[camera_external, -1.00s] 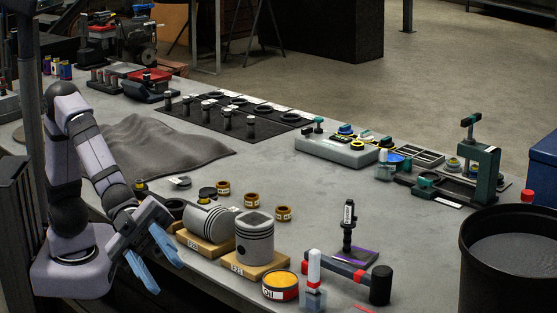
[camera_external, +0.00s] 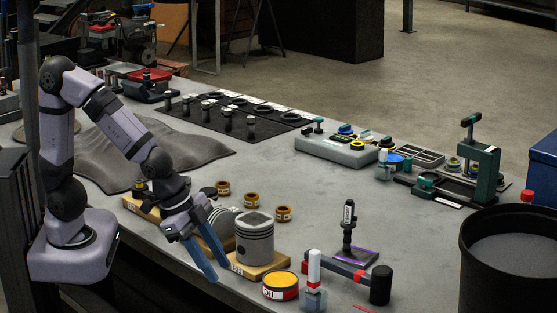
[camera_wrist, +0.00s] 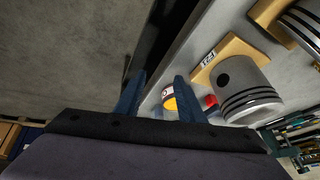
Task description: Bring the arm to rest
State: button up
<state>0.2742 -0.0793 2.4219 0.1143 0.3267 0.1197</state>
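My gripper (camera_external: 217,272) hangs at the front edge of the workbench (camera_external: 330,190), its two blue fingers apart with nothing between them. In the wrist view, my gripper (camera_wrist: 157,88) also shows its fingers apart, with the bench edge running between and beyond them. A grey piston (camera_external: 255,243) stands upright on a wooden block just right of the fingers; the wrist view shows this piston (camera_wrist: 245,92) right of the right finger. Another piston (camera_external: 223,222) lies on its side, partly hidden behind my gripper.
Several brown rings (camera_external: 251,200) are behind the pistons. A grey cloth (camera_external: 150,155) lies behind my arm. Bare floor (camera_wrist: 60,60) shows left in the wrist view.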

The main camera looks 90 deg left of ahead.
jog(key=s+a+f+n+g, duration=0.1)
jog(key=s+a+n+g, duration=0.1)
jog(key=s+a, duration=0.2)
jog(key=s+a+f+n+g+y+p, duration=0.1)
jog(key=s+a+f+n+g, duration=0.1)
jog(key=s+a, duration=0.3)
jog(key=s+n+g, duration=0.1)
jog(key=s, duration=0.3)
jog(key=shift+s+n, duration=0.3)
jog(key=shift+s, duration=0.05)
